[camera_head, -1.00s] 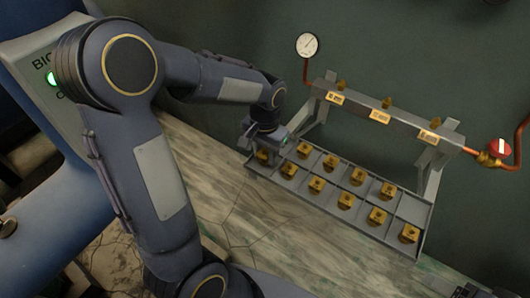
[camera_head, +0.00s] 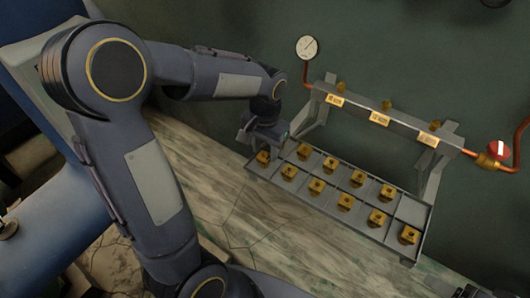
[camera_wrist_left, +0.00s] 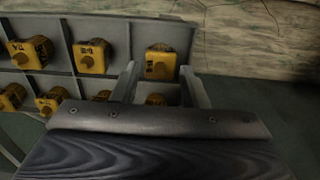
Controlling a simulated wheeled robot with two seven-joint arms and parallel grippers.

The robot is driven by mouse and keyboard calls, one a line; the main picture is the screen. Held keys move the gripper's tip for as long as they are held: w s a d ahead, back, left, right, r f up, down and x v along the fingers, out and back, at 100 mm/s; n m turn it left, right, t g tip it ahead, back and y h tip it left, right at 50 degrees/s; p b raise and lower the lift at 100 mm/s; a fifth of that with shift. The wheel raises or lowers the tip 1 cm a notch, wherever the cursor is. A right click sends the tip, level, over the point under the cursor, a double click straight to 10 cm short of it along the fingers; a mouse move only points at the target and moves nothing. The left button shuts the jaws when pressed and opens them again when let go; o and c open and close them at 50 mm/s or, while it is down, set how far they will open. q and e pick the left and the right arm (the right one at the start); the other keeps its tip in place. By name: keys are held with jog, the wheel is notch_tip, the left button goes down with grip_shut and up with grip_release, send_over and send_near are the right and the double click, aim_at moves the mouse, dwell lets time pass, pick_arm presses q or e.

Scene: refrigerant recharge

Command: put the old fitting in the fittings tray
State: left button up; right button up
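The fittings tray (camera_head: 424,215) is a grey metal tray with two rows of compartments, most holding a brass fitting. My left gripper (camera_head: 272,142) is above the tray's back left end in the head view. In the left wrist view its two fingers (camera_wrist_left: 158,90) are spread apart. A brass fitting (camera_wrist_left: 155,99) shows between and beyond them, low in a compartment and partly hidden by the gripper body. A gap shows on both sides of it. I cannot tell which fitting is the old one.
A grey rail (camera_head: 395,120) with several labelled brass fittings stands behind the tray on metal supports. A gauge (camera_head: 307,47) and a red valve (camera_head: 499,150) join it by copper pipe. The back right compartment looks empty. The worktop (camera_head: 270,225) in front is clear.

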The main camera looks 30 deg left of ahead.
aim_at(265, 153)
pick_arm(q)
notch_tip(265, 153, up, 8)
jog(key=p, duration=0.1)
jog(key=s+d+n+t+h, duration=0.2)
jog(key=s+d+t+h, duration=0.1)
jog(key=s, duration=1.4)
jog(key=d+t, duration=0.1)
jog(key=t, duration=0.1)
jog(key=shift+s+n+t+h, duration=0.25)
jog(key=shift+n+t+h, duration=0.05)
jog(key=shift+n+h, duration=0.1)
notch_tip(265, 153, up, 7)
jog(key=p, duration=0.5)
jog(key=shift+p, duration=0.4)
